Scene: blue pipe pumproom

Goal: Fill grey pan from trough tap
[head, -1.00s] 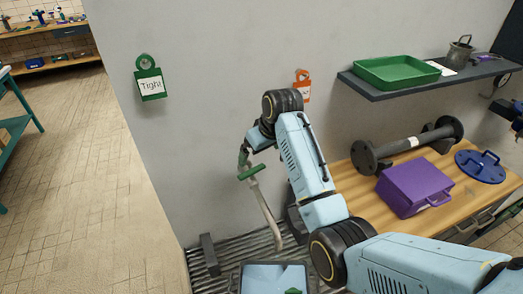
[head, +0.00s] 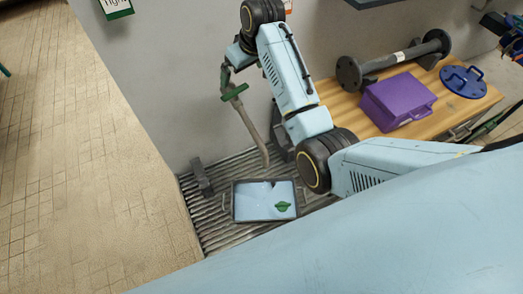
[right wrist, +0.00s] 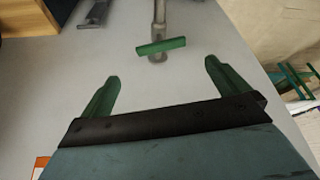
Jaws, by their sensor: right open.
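The tap (head: 250,125) has a green cross handle (head: 234,92) and a pale spout slanting down over the trough. The grey pan (head: 234,205) sits on the slatted trough (head: 215,228), below the spout's end. Its inside shows a pale blue, glossy surface with a green shape at the right; I cannot tell whether this is water or a reflection. My right gripper (head: 225,76) is open beside the tap handle. In the right wrist view, the open fingers (right wrist: 161,70) stand apart with the green handle (right wrist: 161,46) just ahead, between their lines. My left gripper is out of view.
A wooden bench (head: 352,112) at the right carries a purple box (head: 397,101), a dark flanged pipe (head: 395,62) and a blue disc with a handle (head: 464,80). A grey wall stands behind the tap. Tiled floor at the left is clear.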

